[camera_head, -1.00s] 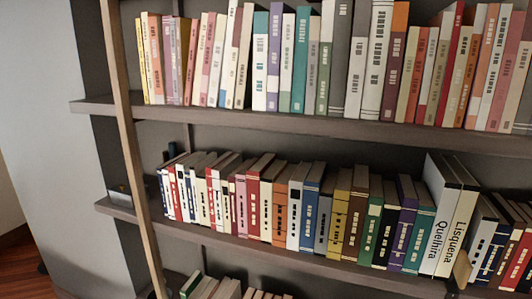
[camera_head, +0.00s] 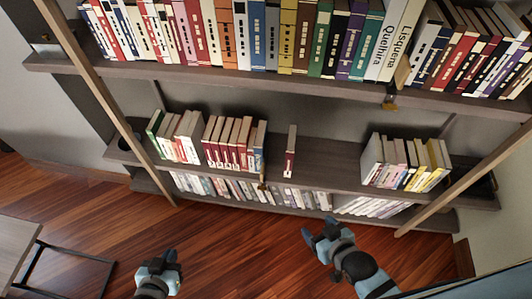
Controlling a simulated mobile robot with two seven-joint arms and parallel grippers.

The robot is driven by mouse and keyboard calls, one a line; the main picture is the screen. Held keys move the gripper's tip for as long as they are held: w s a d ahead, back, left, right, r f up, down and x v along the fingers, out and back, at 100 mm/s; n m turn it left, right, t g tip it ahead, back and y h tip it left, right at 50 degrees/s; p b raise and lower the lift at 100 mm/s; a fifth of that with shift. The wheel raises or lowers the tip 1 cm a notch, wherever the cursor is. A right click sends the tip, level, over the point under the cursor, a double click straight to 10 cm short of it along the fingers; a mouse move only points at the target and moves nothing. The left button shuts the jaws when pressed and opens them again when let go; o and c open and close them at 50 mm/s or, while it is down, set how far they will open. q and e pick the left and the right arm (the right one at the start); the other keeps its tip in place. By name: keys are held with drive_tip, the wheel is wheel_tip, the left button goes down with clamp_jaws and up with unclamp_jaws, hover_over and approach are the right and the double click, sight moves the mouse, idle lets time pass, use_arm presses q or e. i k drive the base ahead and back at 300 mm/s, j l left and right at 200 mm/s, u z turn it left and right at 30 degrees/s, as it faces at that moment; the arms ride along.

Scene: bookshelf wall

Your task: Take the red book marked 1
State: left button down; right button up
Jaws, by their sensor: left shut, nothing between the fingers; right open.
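A thin dark red book (camera_head: 290,152) stands upright and alone on the middle visible shelf (camera_head: 330,152). It has a small white mark low on its spine, too small to read for certain. Several similar red books (camera_head: 228,143) stand in a row to its left, with small white marks low on their spines. My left gripper (camera_head: 170,258) is shut and empty, low over the floor at the bottom left. My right gripper (camera_head: 318,232) is open and empty, in front of the lower shelves, below and right of the lone book and apart from it.
More books (camera_head: 405,162) stand to the right. The lowest shelf is packed with books (camera_head: 250,190). Wooden uprights (camera_head: 100,90) frame the shelves. A table (camera_head: 15,245) is at the left; wooden floor (camera_head: 230,240) is open.

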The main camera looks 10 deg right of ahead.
sight(290, 146)
drive_tip(key=k+l+z, duration=0.15)
drive_tip(key=k+l, duration=0.7)
drive_tip(key=i+j+z, duration=0.1)
drive_tip(key=i, duration=0.3)
drive_tip(key=i+j+z, duration=0.1)
drive_tip(key=i+j, duration=0.15)
drive_tip(key=i+j+z, duration=0.1)
drive_tip(key=i+j, duration=0.15)
drive_tip(key=j, duration=0.15)
drive_tip(key=i+j+z, duration=0.1)
drive_tip(key=j, duration=0.25)
drive_tip(key=i+j+z, duration=0.1)
drive_tip(key=j, duration=0.3)
drive_tip(key=i+j, duration=0.1)
drive_tip(key=j, duration=0.3)
drive_tip(key=j+z, duration=0.15)
drive_tip(key=j, duration=0.25)
drive_tip(key=i+j, duration=0.15)
drive_tip(key=j, duration=0.25)
drive_tip(key=i+j, duration=0.1)
drive_tip(key=j, duration=0.35)
